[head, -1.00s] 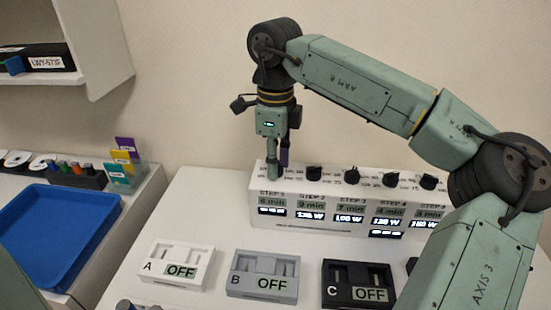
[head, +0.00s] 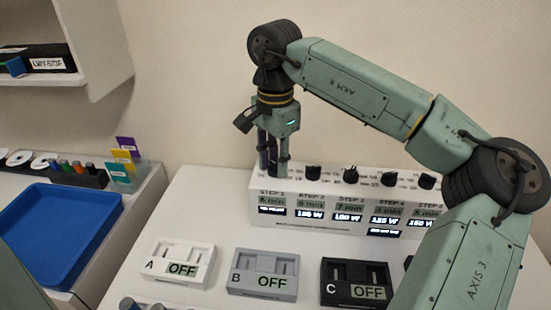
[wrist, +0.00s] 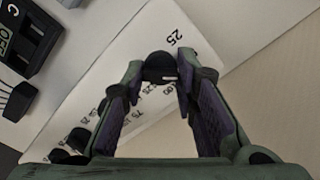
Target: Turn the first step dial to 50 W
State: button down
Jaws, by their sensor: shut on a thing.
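The white control box (head: 300,215) has a row of black dials on its top and STEP labels with small displays on its front. My gripper (head: 272,172) points down at the left end of this row. In the wrist view its fingertips (wrist: 161,72) are shut on the first step dial (wrist: 159,64), a dark round knob. A printed 25 shows beside it, with other numbers partly hidden by the fingers. In the head view my fingers hide this dial. The STEP 1 display (head: 271,209) is lit, but its lower line is too blurred to read.
The STEP 2 dial (head: 313,172) and several more dials stand to the right, close to my fingers. Boxes A (head: 177,265), B (head: 263,273) and C (head: 352,283), each showing OFF, stand in front. A blue tray (head: 103,205) lies at the left.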

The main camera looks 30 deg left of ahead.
aim_at(275, 164)
jog(key=shift+n, duration=2)
jog(key=c, duration=1.2)
grip_release()
jog(key=shift+c, duration=0.2)
notch_tip(275, 164, up, 12)
